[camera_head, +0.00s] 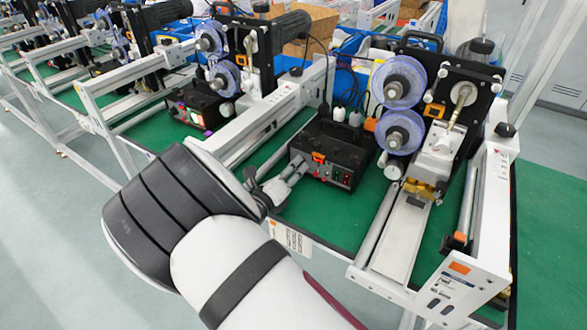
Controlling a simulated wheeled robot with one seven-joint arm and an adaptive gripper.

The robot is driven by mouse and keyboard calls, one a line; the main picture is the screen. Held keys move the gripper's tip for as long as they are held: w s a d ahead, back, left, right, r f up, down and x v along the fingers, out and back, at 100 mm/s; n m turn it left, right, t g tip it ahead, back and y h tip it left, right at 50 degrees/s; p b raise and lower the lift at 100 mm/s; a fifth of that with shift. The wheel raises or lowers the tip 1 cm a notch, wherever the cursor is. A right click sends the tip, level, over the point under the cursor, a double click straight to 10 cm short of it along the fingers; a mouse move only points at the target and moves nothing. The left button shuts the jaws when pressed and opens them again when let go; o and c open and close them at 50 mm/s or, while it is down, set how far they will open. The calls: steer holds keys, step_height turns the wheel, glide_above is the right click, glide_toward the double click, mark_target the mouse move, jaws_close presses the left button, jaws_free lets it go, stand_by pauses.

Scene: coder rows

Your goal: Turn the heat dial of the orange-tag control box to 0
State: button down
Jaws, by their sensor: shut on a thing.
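The orange-tag control box (338,145) is a black box on the green mat, with an orange tag (318,157) on its front face. Small red and green lit parts and switches sit along the lower front, right of my gripper. My gripper (299,166) reaches the left part of that front face and is shut on the heat dial there. The fingers cover the dial, so its pointer and setting cannot be read.
A coder machine with blue reels (398,82) stands right of the box. A white rail (262,115) runs on the left. Another black control box (200,105) stands farther back left. Cables rise behind the orange-tag box.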

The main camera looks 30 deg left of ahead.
steer(key=c, duration=1.3)
jaws_free()
steer(key=shift+c, duration=0.2)
steer(key=s, duration=1.2)
steer(key=shift+a+r, duration=0.35)
steer(key=shift+a, duration=0.05)
